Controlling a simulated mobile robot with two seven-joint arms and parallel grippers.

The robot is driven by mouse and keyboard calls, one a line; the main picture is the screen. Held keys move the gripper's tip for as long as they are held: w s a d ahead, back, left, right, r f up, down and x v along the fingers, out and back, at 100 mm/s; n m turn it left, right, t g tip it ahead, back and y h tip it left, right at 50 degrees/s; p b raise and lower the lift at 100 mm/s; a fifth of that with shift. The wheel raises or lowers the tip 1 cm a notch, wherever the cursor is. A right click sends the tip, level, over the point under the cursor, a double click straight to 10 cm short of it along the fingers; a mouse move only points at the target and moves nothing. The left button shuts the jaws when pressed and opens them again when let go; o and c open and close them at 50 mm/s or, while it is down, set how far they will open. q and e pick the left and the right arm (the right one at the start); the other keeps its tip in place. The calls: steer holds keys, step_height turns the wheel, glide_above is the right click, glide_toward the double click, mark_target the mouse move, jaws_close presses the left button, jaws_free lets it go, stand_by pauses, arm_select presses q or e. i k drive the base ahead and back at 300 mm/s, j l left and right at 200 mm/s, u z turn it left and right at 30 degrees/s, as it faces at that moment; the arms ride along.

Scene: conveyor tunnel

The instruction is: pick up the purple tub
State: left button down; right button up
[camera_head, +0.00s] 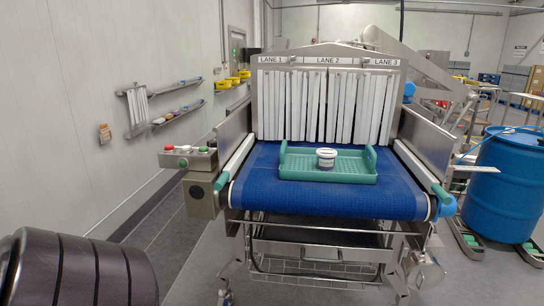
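A small round tub (326,158) stands upright in a green tray (300,170) on the blue conveyor belt. It has a pale lid and a white label band, with a darker grey-purple tone low on its side. No other tub shows in the tray, and I cannot clearly confirm its colour at this size. The tray has raised handles at its left and right ends. Neither of my grippers is in view.
White strip curtains (325,105) under lane signs hang behind the tray. A control box (190,160) with buttons is left of the belt (330,204); a blue drum (503,185) stands right. A dark banded rounded shape fills the lower left; I cannot tell what it is.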

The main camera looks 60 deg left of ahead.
mark_target(325, 158)
steer(key=u, duration=1.5)
